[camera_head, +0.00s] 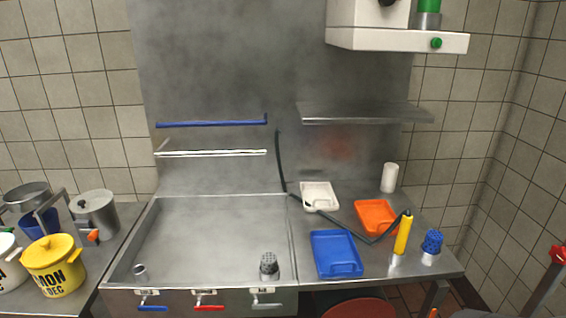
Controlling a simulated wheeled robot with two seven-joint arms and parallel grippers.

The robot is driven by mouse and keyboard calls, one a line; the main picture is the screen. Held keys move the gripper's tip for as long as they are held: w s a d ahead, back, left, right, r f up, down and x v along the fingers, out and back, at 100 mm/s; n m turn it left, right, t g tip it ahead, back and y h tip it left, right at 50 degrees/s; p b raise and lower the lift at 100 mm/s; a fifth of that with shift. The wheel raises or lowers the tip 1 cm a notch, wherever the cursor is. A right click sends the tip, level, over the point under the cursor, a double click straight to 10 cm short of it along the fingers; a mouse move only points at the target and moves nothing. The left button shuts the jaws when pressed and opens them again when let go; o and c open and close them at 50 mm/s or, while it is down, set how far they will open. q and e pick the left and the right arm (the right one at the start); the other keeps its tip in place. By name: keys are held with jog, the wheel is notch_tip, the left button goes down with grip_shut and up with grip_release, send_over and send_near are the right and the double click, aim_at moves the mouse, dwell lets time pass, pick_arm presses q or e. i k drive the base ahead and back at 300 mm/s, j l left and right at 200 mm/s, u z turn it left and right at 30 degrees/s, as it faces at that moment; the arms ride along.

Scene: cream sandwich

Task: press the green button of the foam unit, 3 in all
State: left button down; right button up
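The foam unit (365,38) is a white box on the steel wall panel at the upper right, cut off by the top edge of the picture. Its round green button (436,43) sits on the front face of the lower ledge, near its right end. Nothing touches the button. A green and grey cylinder (428,20) stands on the ledge just above it, and a dark round part (387,2) is at the top edge.
A steel shelf (365,113) juts out below the unit. The counter holds a blue tray (336,270), an orange tray (376,228), a white tray (319,208) and a yellow-handled hose (403,235). A wide sink (215,235) and pots lie left. The space before the button looks clear.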

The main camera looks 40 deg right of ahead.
aim_at(436, 41)
jog(key=z, duration=2)
